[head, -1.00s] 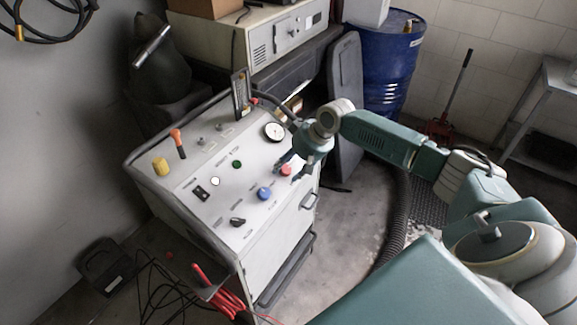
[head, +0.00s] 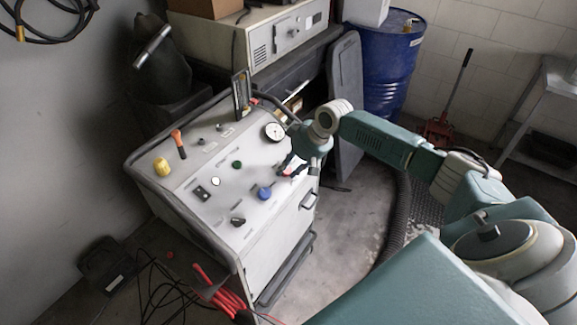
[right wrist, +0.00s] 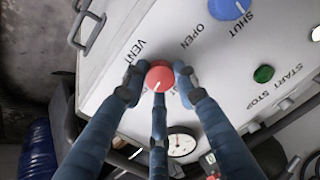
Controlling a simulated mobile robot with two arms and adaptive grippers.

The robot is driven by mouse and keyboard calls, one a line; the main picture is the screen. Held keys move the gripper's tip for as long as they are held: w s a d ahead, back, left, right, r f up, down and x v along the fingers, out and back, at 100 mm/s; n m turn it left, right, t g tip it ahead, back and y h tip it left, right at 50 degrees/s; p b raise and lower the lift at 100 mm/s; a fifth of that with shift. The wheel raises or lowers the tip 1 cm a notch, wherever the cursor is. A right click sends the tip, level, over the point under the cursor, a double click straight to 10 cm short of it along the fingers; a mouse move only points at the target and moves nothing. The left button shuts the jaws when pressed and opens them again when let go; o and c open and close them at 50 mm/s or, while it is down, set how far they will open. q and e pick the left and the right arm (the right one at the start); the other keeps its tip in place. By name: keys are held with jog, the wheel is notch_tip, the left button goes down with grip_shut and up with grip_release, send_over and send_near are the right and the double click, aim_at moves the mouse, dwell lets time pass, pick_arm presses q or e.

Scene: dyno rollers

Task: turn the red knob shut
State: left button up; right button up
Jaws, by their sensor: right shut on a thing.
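The red knob (right wrist: 158,77) is on the top panel of the white control cabinet (head: 252,212). In the right wrist view its white mark points down and slightly left. My right gripper (right wrist: 157,80) has its blue fingers closed around the knob, one on each side and one below. In the head view my right gripper (head: 292,166) is over the panel's right edge and mostly hides the knob. My left gripper is not in view.
A blue knob (head: 264,193) and a round gauge (head: 274,131) are near the red knob. A green button (head: 237,164), a yellow knob (head: 162,167) and an orange-tipped lever (head: 178,140) are farther left. A blue drum (head: 388,75) stands behind.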

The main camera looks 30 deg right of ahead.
jog(key=n, duration=0.4)
jog(key=shift+w+r+n+p, duration=0.15)
jog(key=shift+r+n+p, duration=0.05)
jog(key=shift+n+p, duration=0.15)
jog(key=n, duration=0.3)
jog(key=shift+n+h, duration=0.25)
jog(key=shift+h, duration=0.05)
jog(key=n, duration=0.3)
jog(key=shift+a, duration=0.1)
jog(key=shift+n, duration=2)
jog(key=o, duration=1.1)
jog(key=shift+a+f, duration=0.1)
jog(key=shift+o, duration=0.2)
